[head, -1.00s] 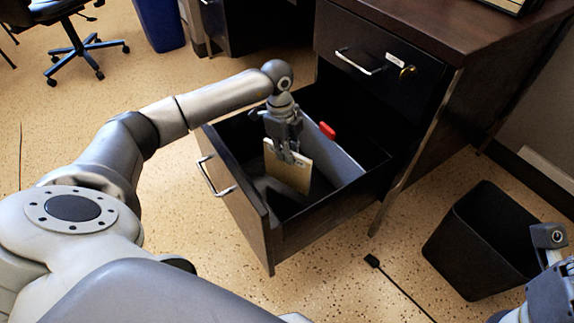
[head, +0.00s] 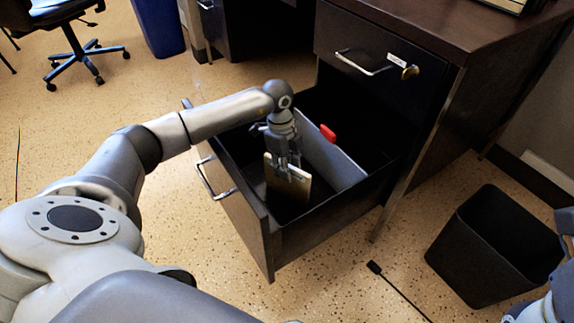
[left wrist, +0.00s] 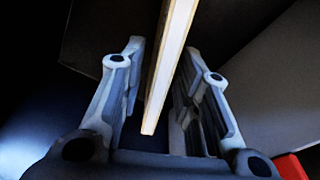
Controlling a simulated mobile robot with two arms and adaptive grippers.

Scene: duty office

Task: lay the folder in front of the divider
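The folder (head: 296,192), a thin tan board, stands nearly upright inside the open drawer (head: 330,222). The divider (head: 338,163) is a grey plate across the drawer with a red tab (head: 328,132) on top. The folder is on the drawer-front side of the divider, apart from it. My left gripper (head: 286,172) points down into the drawer, around the folder's upper edge. In the left wrist view the folder's pale edge (left wrist: 168,70) runs between the two fingers (left wrist: 165,48), with gaps showing beside it. The folder's lower edge is hidden.
The desk (head: 440,85) stands over the drawer, with a shut upper drawer (head: 350,50). A black bin (head: 490,250) stands on the floor at the right. A black cable (head: 400,290) lies on the floor. A blue bin (head: 160,25) and office chair (head: 72,50) are at the back left.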

